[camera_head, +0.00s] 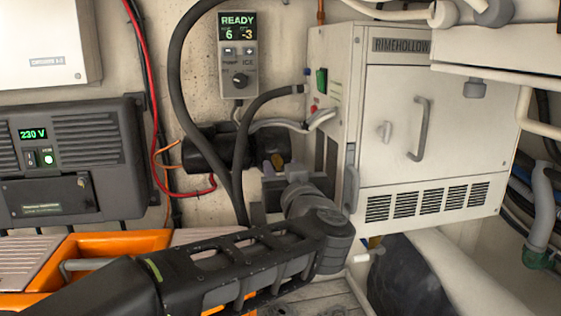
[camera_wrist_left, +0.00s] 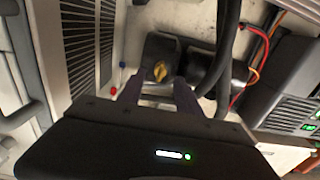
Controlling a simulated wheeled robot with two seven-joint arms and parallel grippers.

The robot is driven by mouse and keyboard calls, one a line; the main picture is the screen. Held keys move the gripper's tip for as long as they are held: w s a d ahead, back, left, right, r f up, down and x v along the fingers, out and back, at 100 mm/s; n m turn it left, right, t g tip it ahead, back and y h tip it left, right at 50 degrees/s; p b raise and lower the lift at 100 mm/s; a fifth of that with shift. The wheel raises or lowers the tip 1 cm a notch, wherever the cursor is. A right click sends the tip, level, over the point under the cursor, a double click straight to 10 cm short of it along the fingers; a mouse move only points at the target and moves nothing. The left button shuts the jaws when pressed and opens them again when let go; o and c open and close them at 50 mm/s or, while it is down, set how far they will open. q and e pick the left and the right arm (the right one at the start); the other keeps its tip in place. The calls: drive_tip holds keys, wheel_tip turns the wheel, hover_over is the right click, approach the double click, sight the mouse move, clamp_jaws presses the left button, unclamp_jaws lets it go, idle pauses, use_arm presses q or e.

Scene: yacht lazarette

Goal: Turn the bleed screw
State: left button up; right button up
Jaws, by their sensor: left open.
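A small yellow knob (camera_wrist_left: 160,71), which looks like the bleed screw, sits on a dark cylindrical unit (camera_wrist_left: 163,50) in the left wrist view. In the head view the yellow knob (camera_head: 277,160) shows only in part, just beyond my left gripper (camera_head: 275,168). In the left wrist view the fingers of my left gripper (camera_wrist_left: 160,86) are apart, with the knob beyond the gap between their tips. Nothing is held between them. I cannot tell the exact distance from tips to knob. My right gripper is in neither view.
The white RIMEHOLLOW cabinet (camera_head: 405,130) stands close right of my left gripper. Black hoses (camera_head: 190,110) and a red cable (camera_head: 148,70) hang to the left. A panel (camera_head: 238,55) reads READY above. An orange crate (camera_head: 110,242) is at lower left.

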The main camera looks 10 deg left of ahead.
sight(278, 161)
use_arm(q)
drive_tip(key=shift+x, duration=1.2)
clamp_jaws()
